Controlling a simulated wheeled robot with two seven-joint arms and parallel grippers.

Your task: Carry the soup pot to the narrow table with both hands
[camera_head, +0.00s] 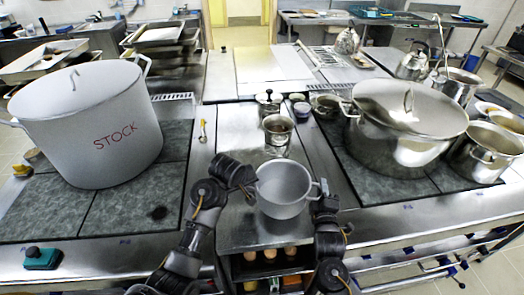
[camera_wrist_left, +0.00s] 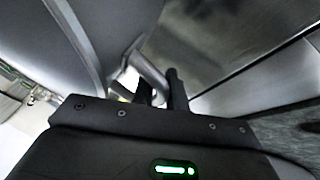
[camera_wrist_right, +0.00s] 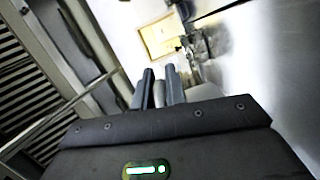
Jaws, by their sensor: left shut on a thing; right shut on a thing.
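The soup pot (camera_head: 283,190), a small light-grey open pot with two side handles, is upright between my two grippers over the narrow metal counter strip. I cannot tell whether its base touches the counter. My left gripper (camera_head: 252,188) is shut on the pot's left handle; the handle (camera_wrist_left: 150,70) shows between the fingers in the left wrist view. My right gripper (camera_head: 318,190) is shut at the right handle, which its fingers mostly hide; these fingers also show in the right wrist view (camera_wrist_right: 160,90). I cannot pick out the narrow table for certain.
A large white pot marked STOCK (camera_head: 92,125) stands on the left cooktop. A big lidded steel pot (camera_head: 405,125) stands on the right one. A small steel pan (camera_head: 278,130) and several jars are just behind the soup pot. A shelf with eggs (camera_head: 270,254) is below.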

